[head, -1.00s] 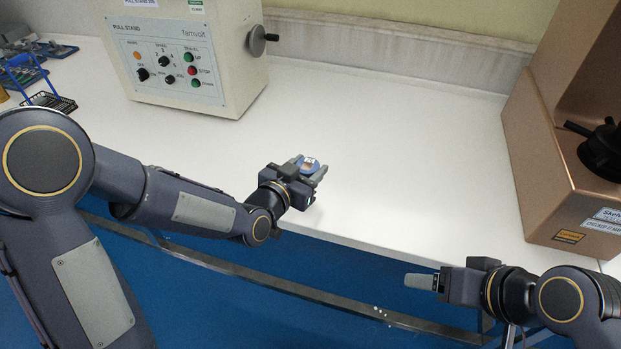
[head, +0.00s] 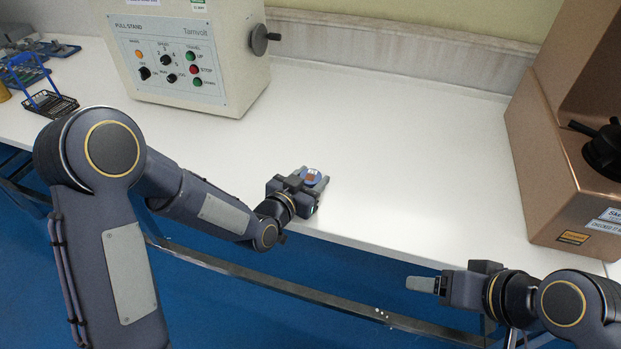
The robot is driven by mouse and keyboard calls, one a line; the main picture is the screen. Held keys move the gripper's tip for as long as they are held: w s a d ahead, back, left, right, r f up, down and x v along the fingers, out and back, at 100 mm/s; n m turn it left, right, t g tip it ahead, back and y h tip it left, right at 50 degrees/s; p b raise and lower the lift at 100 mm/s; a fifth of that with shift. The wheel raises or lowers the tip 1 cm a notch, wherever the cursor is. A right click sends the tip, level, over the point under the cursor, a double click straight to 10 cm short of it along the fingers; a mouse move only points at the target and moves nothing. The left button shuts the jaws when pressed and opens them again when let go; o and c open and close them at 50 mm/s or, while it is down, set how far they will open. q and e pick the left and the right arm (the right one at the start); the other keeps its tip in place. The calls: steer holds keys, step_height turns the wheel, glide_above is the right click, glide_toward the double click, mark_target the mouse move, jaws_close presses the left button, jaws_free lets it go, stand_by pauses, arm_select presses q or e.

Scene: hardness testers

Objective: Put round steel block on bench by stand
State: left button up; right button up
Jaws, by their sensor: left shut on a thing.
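The round steel block (head: 311,176) is a small disc with a bluish rim and a brown and white patch on top. My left gripper (head: 314,183) is shut on it, over the front part of the white bench (head: 400,160). I cannot tell whether the block touches the bench top. The pull stand (head: 195,60), a cream machine with knobs and coloured buttons, stands on the bench behind and to the left of the block. My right gripper (head: 422,284) is in front of the bench edge at lower right, seen side-on, with nothing visible in it.
A copper-coloured tester (head: 555,170) with a black part stands at the right end of the bench. A black wire basket with a blue handle (head: 50,103) stands at the left. The bench between pull stand and tester is clear.

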arm_select(q)
steer(key=shift+s+f+b, duration=0.1)
steer(key=shift+f+b, duration=0.4)
steer(key=shift+b, duration=0.15)
